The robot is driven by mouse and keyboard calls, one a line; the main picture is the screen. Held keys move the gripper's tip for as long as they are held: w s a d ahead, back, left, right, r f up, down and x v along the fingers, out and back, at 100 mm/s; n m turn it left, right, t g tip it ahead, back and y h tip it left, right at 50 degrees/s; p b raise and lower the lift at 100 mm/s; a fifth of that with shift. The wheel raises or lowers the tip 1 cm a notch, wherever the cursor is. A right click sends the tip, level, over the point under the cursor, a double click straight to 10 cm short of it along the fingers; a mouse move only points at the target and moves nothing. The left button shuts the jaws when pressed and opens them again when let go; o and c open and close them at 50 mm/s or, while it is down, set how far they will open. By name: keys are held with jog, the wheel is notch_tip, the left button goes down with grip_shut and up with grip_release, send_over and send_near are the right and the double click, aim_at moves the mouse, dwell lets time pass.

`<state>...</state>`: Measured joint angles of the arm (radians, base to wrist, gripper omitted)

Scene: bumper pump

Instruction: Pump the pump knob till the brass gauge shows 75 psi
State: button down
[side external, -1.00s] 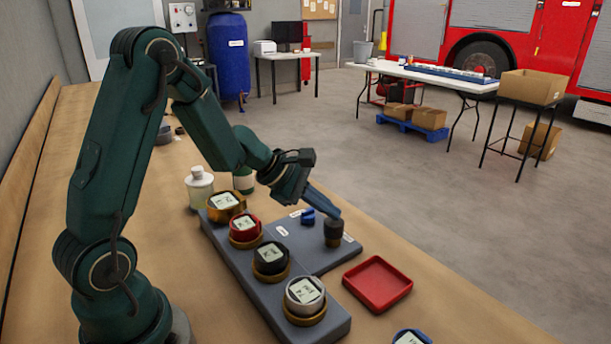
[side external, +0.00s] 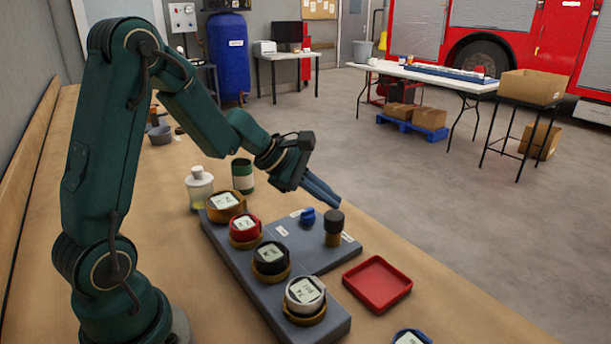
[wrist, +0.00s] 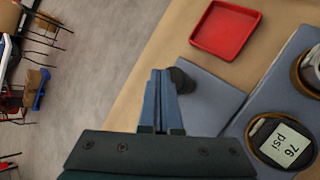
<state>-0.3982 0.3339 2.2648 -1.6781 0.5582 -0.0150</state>
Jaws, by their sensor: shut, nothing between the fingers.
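The pump knob (side external: 333,219) has a black cap on a brass-coloured body and stands upright on a grey board. It also shows in the wrist view (wrist: 182,79), partly behind the fingers. My gripper (side external: 338,203) is shut and empty, its blue fingertips at or just above the cap; I cannot tell if they touch. The fingers show side by side in the wrist view (wrist: 161,72). The brass gauge (side external: 226,201) is at the far end of the gauge row; its digits are too small to read, and it is outside the wrist view.
The red gauge (side external: 245,229), black gauge (side external: 270,256) and silver gauge (side external: 304,293) share the row. The black one reads 76 psi in the wrist view (wrist: 281,142). A blue knob (side external: 308,216) is beside the pump knob. A red tray (side external: 377,284) lies nearer the camera.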

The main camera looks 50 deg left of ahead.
aim_at(328, 215)
jog(key=shift+r, duration=2.5)
jog(key=s+d+r+m+h, duration=0.1)
jog(key=s+d+r+m, duration=0.6)
jog(key=s+d+m, duration=0.35)
jog(key=s+a+f+m+g+y, duration=0.2)
jog(key=s+f+m+y, duration=0.2)
jog(key=s+m, duration=0.6)
notch_tip(328, 215, down, 2)
jog(key=shift+s+a+f+m+g+y, duration=0.15)
jog(key=shift+s+a+m+g+y, duration=0.25)
jog(key=shift+m, duration=0.45)
